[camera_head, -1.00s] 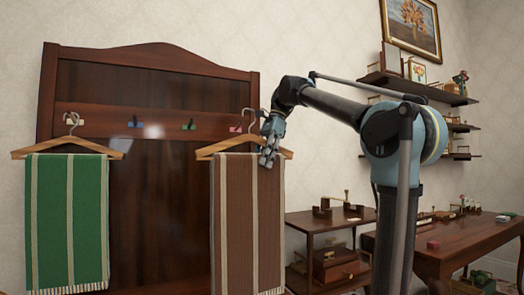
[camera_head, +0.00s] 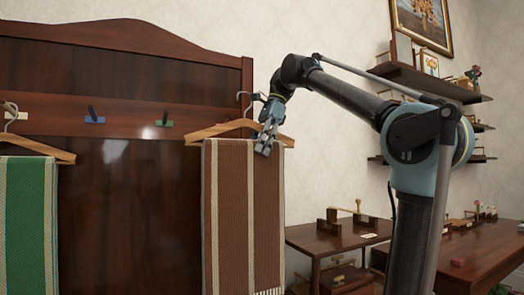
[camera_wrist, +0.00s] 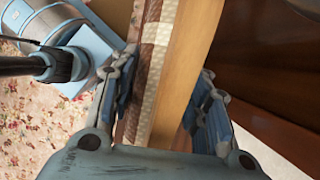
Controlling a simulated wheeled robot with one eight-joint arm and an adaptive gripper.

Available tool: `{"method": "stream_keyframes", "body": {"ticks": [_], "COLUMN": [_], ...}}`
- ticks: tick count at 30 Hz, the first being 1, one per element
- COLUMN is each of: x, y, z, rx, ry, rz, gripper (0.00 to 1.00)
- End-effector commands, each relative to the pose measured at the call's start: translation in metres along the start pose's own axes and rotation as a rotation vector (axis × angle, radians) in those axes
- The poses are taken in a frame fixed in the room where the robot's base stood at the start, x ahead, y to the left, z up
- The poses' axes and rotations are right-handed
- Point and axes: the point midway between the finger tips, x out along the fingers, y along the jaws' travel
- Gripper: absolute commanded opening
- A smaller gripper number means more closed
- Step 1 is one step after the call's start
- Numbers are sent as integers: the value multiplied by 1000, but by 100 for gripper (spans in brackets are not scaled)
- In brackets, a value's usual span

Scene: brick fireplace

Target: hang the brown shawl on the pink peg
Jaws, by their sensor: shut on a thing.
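The brown shawl (camera_head: 228,215), with pale stripes, hangs over a wooden hanger (camera_head: 205,132) in front of the right side of the rack. My gripper (camera_head: 266,140) is shut on the shawl and hanger near the hanger's right end. The wrist view shows the pale shawl edge (camera_wrist: 160,50) and the wooden bar (camera_wrist: 188,60) between my fingers (camera_wrist: 163,105). The metal hook (camera_head: 243,98) stands above the hanger, near the rack's right edge. I cannot make out the pink peg now; the hanger seems to cover its place.
The dark wooden rack (camera_head: 120,190) carries a green peg (camera_head: 165,120), a blue peg (camera_head: 95,116) and a cream peg (camera_head: 10,107). A green shawl (camera_head: 25,220) hangs at the left. Side table (camera_head: 325,238), desk (camera_head: 480,255) and wall shelves (camera_head: 420,80) stand right.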

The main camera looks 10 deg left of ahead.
Motion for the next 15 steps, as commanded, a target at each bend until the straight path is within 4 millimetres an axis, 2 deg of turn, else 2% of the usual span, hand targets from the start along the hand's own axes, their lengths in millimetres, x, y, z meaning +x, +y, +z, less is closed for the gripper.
{"method": "stream_keyframes", "body": {"ticks": [15], "x": [4], "y": [-22], "z": [-6], "rx": [7], "ry": [-1], "rz": [-2], "gripper": [0]}}
